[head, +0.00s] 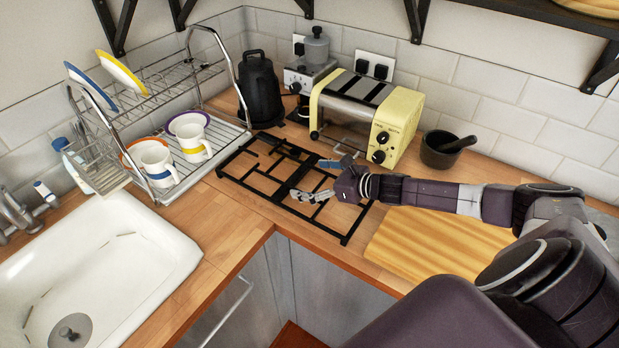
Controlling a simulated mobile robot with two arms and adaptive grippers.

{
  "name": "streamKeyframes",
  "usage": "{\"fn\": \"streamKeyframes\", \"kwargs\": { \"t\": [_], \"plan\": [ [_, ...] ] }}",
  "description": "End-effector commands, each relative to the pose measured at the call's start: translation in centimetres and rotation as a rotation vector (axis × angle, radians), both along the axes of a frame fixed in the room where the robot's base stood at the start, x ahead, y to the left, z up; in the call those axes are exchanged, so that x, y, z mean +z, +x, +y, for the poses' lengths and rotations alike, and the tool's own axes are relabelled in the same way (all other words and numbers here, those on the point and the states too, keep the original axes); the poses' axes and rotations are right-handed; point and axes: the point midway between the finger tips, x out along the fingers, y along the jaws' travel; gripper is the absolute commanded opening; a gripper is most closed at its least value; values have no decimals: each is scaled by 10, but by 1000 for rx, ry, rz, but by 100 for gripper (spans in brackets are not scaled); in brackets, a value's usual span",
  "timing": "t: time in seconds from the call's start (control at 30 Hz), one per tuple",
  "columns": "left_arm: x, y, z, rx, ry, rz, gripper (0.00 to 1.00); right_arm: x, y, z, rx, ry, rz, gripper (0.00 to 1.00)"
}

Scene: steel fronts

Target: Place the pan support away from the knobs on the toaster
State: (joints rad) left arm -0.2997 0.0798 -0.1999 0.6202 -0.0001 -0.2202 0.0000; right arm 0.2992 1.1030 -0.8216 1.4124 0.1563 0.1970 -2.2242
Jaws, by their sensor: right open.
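The black pan support (263,181) lies flat on the wooden counter, in front of the toaster and to the right of the dish rack. The pale yellow toaster (398,117) stands against the back wall, with its dark knobs (381,147) on the end facing front right. My right gripper (315,180) is over the right half of the pan support with its fingers apart, and nothing shows between them. It hides part of the grid; I cannot tell whether it touches a bar. My left gripper is not in view.
A black kettle (260,91) and a coffee grinder (312,68) stand behind. A mortar (440,150) is right of the toaster. A cutting board (430,244) lies under my right arm. The dish rack (216,140) with cups and the sink (150,240) are left.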

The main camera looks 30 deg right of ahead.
Motion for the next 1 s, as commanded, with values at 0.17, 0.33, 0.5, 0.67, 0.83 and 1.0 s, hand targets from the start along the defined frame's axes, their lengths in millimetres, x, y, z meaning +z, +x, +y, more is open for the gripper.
{"fn": "streamKeyframes", "kwargs": {
  "t": [0.17, 0.33, 0.5, 0.67, 0.83, 1.0],
  "plan": [
    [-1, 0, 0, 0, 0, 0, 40, 1, -1, -1, 0, 0, 0, 95],
    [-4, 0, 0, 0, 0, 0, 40, 2, -11, -5, -2, -1, 2, 95],
    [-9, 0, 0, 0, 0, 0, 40, 9, -26, -11, 0, -2, 1, 95],
    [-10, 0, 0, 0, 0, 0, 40, 14, -38, -16, -2, 1, 3, 95],
    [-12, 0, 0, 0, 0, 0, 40, 20, -50, -20, 0, -1, 2, 95],
    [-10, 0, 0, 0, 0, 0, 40, 26, -61, -25, 0, 0, 2, 95]
  ]
}}
